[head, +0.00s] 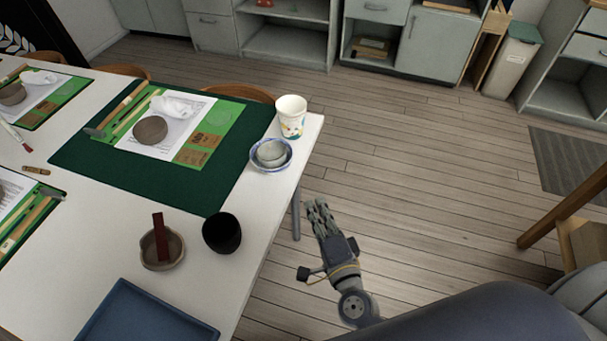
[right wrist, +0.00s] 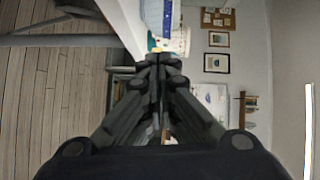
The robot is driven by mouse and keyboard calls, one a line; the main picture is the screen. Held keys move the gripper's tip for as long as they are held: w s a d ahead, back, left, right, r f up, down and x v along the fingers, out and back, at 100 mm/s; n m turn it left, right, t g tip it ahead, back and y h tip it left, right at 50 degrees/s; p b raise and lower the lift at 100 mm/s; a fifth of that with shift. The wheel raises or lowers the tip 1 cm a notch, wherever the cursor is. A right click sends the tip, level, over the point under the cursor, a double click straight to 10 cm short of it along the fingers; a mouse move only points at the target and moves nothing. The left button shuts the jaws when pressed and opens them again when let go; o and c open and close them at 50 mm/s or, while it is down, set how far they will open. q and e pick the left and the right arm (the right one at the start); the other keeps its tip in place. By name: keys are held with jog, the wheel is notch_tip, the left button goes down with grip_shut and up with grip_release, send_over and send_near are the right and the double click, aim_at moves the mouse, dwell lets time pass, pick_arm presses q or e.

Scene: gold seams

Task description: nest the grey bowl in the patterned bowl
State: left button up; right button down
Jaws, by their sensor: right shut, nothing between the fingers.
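The grey bowl (head: 271,150) sits inside the blue-and-white patterned bowl (head: 257,166) at the right edge of the white table. It looks roughly level; its base is hidden. My right gripper (head: 318,207) is off the table's right side, over the floor, below and to the right of the bowls in the head view. Its fingers are together, with nothing between them. The right wrist view shows the same closed fingers (right wrist: 157,62) from behind, pointing toward the table's edge. My left gripper is not in view.
A paper cup (head: 291,115) stands just behind the bowls. A green mat (head: 80,160) with papers and tools lies to their left. A black cup (head: 221,233), a small dish with a dark red stick (head: 161,240) and a blue tray (head: 140,320) are nearer.

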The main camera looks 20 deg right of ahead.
jog(key=shift+m+t+h, duration=0.3)
jog(key=shift+m+h, duration=0.1)
jog(key=shift+m, duration=0.4)
jog(key=shift+w+a+r+p, duration=0.3)
jog(key=shift+w+r, duration=0.2)
jog(key=shift+w, duration=1.6)
jog(key=shift+w+a+r+p, duration=0.25)
jog(key=shift+w+r, duration=0.2)
jog(key=shift+w, duration=1.65)
jog(key=shift+w+a+r+p, duration=0.3)
jog(key=shift+w+r, duration=0.2)
jog(key=shift+w, duration=1.6)
jog(key=shift+w+a+r, duration=0.1)
jog(key=shift+w+a, duration=0.4)
jog(key=shift+w, duration=0.05)
jog(key=shift+w+a, duration=0.25)
jog(key=shift+s+d, duration=0.1)
jog(key=shift+d, duration=0.05)
